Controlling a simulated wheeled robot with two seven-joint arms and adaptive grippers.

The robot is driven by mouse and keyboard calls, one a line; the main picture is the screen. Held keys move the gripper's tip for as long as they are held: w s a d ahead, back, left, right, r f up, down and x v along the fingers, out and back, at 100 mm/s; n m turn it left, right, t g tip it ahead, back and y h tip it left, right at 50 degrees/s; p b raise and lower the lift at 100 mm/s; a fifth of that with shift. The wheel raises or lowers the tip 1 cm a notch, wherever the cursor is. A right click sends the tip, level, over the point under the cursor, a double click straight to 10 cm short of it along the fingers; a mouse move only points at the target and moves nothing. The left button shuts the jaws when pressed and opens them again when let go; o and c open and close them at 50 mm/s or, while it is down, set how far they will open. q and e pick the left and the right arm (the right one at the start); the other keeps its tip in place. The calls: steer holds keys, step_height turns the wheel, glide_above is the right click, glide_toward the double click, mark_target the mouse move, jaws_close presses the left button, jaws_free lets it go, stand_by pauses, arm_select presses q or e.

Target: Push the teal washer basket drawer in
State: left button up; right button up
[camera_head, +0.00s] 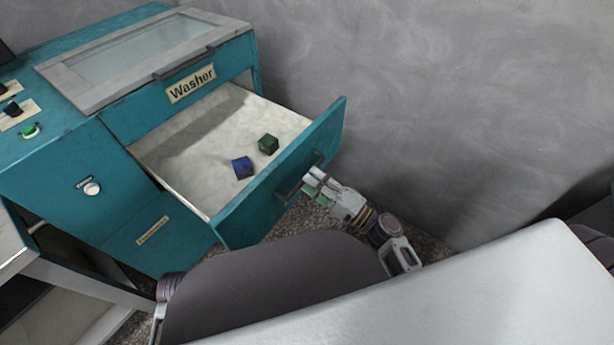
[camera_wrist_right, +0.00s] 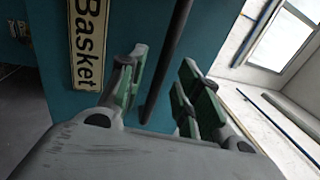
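The teal washer basket drawer (camera_head: 275,195) is pulled well out of the teal washer (camera_head: 120,150) in the head view. Its front carries a dark bar handle (camera_head: 300,180). My right gripper (camera_head: 313,184) is at the outer face of the drawer front, by the handle. In the right wrist view the green-padded fingers (camera_wrist_right: 160,95) are apart, with the dark handle bar (camera_wrist_right: 172,55) showing between them. I cannot tell whether they touch it. A "Basket" label (camera_wrist_right: 88,45) is on the teal front there. My left gripper is not in view.
A green cube (camera_head: 268,144) and a blue cube (camera_head: 242,167) lie inside the drawer. A grey wall (camera_head: 450,110) stands behind and to the right. A metal-framed unit (camera_head: 60,290) is at the lower left.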

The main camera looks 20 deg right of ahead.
steer(key=shift+x, duration=1.25)
jaws_close()
